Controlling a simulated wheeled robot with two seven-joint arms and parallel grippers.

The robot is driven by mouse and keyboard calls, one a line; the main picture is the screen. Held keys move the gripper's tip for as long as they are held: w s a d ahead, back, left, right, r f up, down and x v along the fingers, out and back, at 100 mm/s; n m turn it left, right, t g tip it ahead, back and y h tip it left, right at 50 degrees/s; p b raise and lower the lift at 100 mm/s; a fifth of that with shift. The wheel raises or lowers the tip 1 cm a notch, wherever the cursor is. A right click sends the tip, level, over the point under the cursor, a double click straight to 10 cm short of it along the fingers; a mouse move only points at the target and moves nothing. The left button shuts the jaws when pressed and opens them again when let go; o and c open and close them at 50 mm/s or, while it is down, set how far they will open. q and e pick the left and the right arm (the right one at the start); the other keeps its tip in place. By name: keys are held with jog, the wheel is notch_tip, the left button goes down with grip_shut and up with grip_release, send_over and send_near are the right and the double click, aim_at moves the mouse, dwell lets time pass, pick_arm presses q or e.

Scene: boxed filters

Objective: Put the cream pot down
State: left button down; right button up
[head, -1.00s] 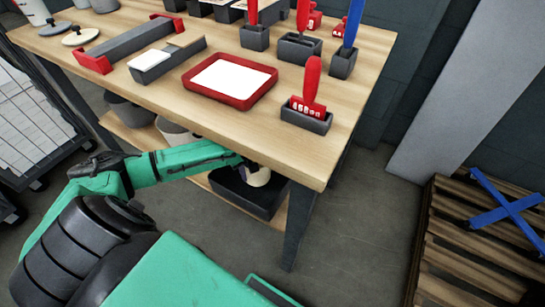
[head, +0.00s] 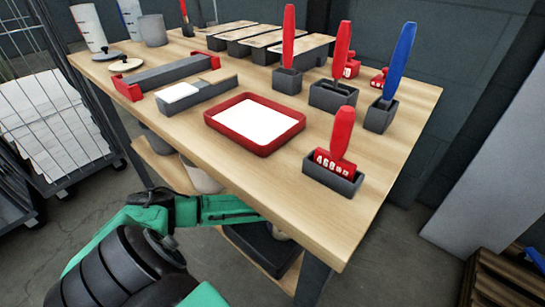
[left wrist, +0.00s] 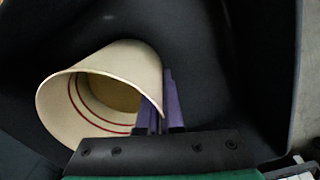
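The cream pot (left wrist: 140,62) shows in the left wrist view with its open mouth towards the lower left and red rings inside. My left gripper (left wrist: 160,108) has its purple fingers close together at the pot's wall by the rim, pinching it. Dark walls of a black bin surround the pot; I cannot tell whether the pot touches its floor. In the head view the black bin (head: 262,252) is on the low shelf under the table, and my left arm reaches in beneath the tabletop. The left fingers are hidden there. My right gripper is not in view.
The wooden table (head: 235,185) overhangs the bin, its front edge just above my left arm. On top are a red tray (head: 212,122), a stamp holder (head: 333,178) and several brushes. Pale pots (head: 202,178) stand on the low shelf left of the bin. A wire cart (head: 60,125) stands left.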

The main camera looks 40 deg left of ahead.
pick_arm(q)
jog(key=c, duration=1.1)
grip_release()
jog(key=shift+r, duration=0.25)
notch_tip(320, 180, up, 7)
jog(key=p, duration=0.3)
jog(key=shift+s+f, duration=0.1)
jog(key=shift+f, duration=0.05)
jog(key=shift+r, duration=0.3)
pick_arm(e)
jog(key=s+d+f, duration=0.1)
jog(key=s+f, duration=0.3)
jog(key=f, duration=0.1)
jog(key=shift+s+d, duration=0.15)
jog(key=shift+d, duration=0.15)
